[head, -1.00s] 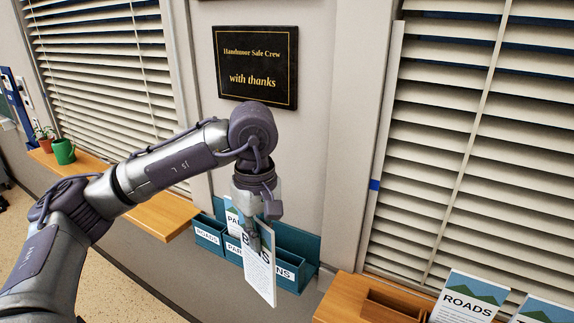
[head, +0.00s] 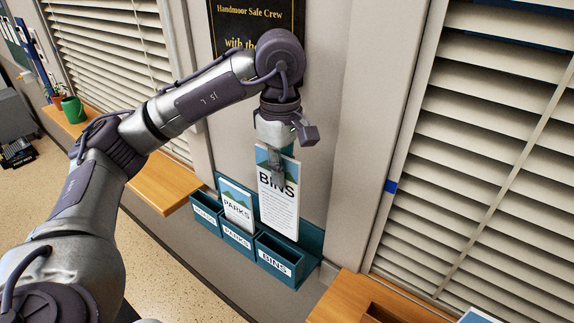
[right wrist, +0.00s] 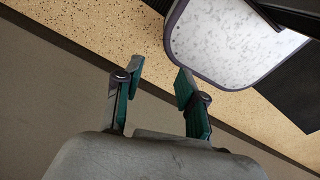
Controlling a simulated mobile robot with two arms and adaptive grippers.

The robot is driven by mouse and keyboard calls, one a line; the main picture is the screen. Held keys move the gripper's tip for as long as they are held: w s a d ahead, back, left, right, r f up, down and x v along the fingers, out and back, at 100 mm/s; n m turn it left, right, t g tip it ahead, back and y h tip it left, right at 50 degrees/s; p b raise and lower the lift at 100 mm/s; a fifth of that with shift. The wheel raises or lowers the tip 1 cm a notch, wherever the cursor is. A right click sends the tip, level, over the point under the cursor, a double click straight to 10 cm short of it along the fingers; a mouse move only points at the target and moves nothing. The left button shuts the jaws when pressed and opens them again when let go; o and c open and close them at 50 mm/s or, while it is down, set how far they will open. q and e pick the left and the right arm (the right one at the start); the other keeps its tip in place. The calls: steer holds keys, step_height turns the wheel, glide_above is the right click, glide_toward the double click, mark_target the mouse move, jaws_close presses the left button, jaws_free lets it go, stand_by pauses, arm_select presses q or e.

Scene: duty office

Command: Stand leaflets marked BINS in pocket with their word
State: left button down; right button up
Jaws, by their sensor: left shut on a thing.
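A white leaflet marked BINS (head: 278,205) with a blue and green top is held upright by my left gripper (head: 276,168), which is shut on its top part. The leaflet's lower end is above or at the mouth of the pocket labelled BINS (head: 273,262); I cannot tell whether it is inside. The teal wall rack also has a pocket labelled PARKS (head: 237,237), with a PARKS leaflet (head: 238,208) standing in it, and a pocket labelled ROADS (head: 205,216), which looks empty. My right gripper (right wrist: 160,80) is open and empty in the right wrist view, over the floor.
A wooden sill (head: 165,186) with a green mug (head: 74,110) and a plant pot is left of the rack. Another wooden ledge (head: 345,308) is at the lower right. A black plaque (head: 225,25) hangs above. A pale rounded panel (right wrist: 235,45) is near the right gripper.

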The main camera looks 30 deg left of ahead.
mark_target(281, 220)
arm_select(q)
step_height(281, 220, down, 5)
steer(key=b, duration=0.3)
steer(key=shift+s+r+b, duration=0.1)
steer(key=shift+r+b, duration=0.1)
steer(key=shift+b, duration=0.15)
steer(key=shift+f, duration=0.25)
steer(key=shift+f+b, duration=1.2)
steer(key=shift+f, duration=0.5)
step_height(281, 220, down, 2)
steer(key=shift+s+f+b, duration=0.1)
steer(key=shift+b, duration=0.6)
steer(key=shift+f+b, duration=1)
steer(key=shift+f, duration=0.05)
arm_select(e)
step_height(281, 220, down, 10)
steer(key=s, duration=0.1)
steer(key=shift+s, duration=0.3)
steer(key=shift+r, duration=0.1)
